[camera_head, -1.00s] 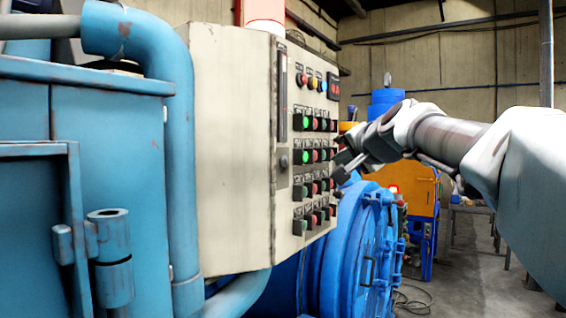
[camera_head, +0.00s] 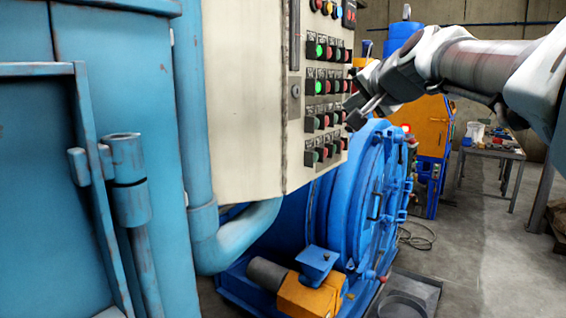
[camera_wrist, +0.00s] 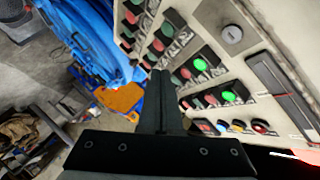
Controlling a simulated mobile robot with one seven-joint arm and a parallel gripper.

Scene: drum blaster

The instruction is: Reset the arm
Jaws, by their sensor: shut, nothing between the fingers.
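My arm reaches in from the right in the head view. My gripper (camera_head: 352,112) is shut and empty, in front of the right part of the control panel (camera_head: 245,110). The beige panel carries rows of red and green buttons, and some green ones are lit. In the wrist view my gripper (camera_wrist: 163,75) shows as two dark fingers together, pointing along the panel face (camera_wrist: 262,60) with its buttons. I cannot tell whether the fingertips touch a button; no object is between them.
A blue round drum door (camera_head: 365,195) stands below and right of the panel. Blue cabinets and a pipe (camera_head: 190,110) fill the left. An orange machine (camera_head: 430,125) and a table (camera_head: 490,152) stand behind. Open concrete floor (camera_head: 470,240) lies at the right.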

